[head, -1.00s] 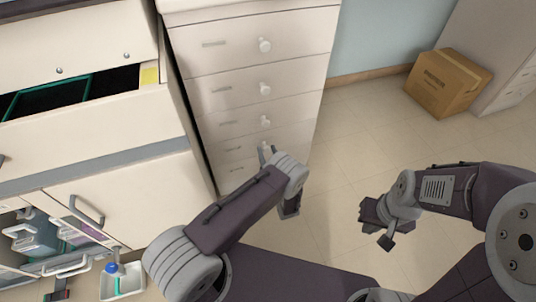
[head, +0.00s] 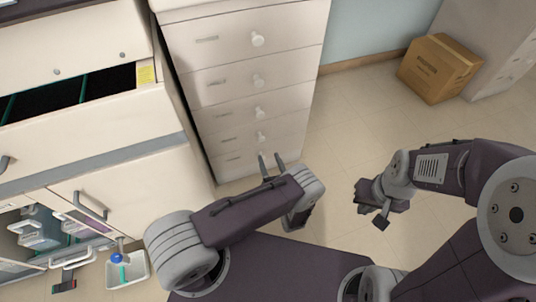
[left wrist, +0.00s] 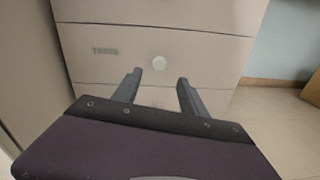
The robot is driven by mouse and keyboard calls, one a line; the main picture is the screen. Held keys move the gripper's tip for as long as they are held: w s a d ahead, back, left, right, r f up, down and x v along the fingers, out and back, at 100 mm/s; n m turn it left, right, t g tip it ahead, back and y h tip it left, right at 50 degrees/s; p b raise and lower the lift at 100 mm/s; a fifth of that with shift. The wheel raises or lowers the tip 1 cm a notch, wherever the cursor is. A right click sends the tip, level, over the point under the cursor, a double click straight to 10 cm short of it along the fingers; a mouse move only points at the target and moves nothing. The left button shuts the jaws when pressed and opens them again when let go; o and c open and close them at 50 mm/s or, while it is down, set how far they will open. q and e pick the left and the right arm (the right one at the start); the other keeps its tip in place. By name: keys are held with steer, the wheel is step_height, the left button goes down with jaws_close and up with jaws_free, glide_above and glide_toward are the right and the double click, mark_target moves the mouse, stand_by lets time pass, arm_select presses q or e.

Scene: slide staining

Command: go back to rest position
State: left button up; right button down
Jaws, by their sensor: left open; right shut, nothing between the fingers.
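My left gripper (head: 271,162) is open and empty, in front of the lower drawers of a white drawer cabinet (head: 235,90). I cannot tell any contact with the cabinet. My right gripper (head: 371,212) hangs over the bare floor at the right, shut and holding nothing; its fingers show only in part.
At the left, a bench has a partly open drawer (head: 80,135) with dark compartments. Below it is an open shelf with containers, and a white tray (head: 140,268) with a blue-topped item. A cardboard box (head: 440,68) stands at the back right. Floor between is clear.

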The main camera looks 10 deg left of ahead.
stand_by(0.3)
arm_select(q)
steer(key=s+a+r+n+g+y+p, duration=0.2)
steer(key=s+a+r+n+g+y, duration=0.25)
steer(key=a+r+n+g, duration=0.45)
steer(key=s+a+r+n+g+h+p, duration=0.1)
steer(key=s+r+n+g+h, duration=0.3)
steer(key=s+n, duration=0.3)
steer(key=s+a+r+n+g+h, duration=0.1)
steer(key=s+r+n+g+h, duration=0.3)
steer(key=s+n, duration=0.35)
steer(key=d+r+n+t+h+p, duration=0.2)
steer(key=d+r+n+h, duration=0.3)
steer(key=n, duration=0.3)
step_height(320, 180, up, 38)
steer(key=p, duration=3.7)
steer(key=shift+d+f+t+h, duration=0.15)
steer(key=shift+d+t+h, duration=0.1)
steer(key=shift+t+h, duration=0.2)
